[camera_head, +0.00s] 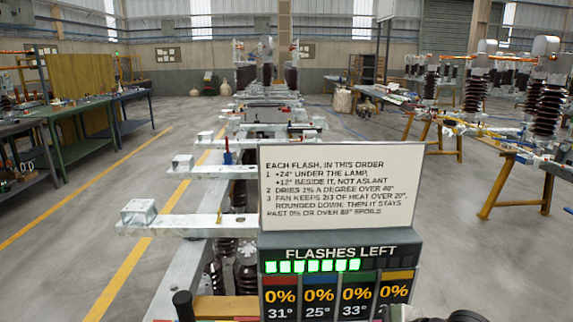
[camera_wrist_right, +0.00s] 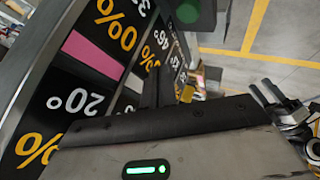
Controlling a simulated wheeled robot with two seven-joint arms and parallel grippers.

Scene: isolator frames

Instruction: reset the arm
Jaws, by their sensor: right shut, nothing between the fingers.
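My right gripper (camera_wrist_right: 158,88) shows in the right wrist view, with its dark fingers together and empty. It is close to the display board (camera_wrist_right: 75,85), which carries orange percent figures and white degree figures; whether they touch I cannot tell. Dark parts at the bottom right edge of the head view look like my right arm, cut off by the edge.
A white instruction sign (camera_head: 342,205) stands above a "FLASHES LEFT" panel (camera_head: 340,252) with several green lights and 0% readings. A pale rail bearing a block (camera_head: 138,212) lies to the left. Workbenches (camera_head: 80,135) and insulators (camera_head: 549,105) stand at the sides.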

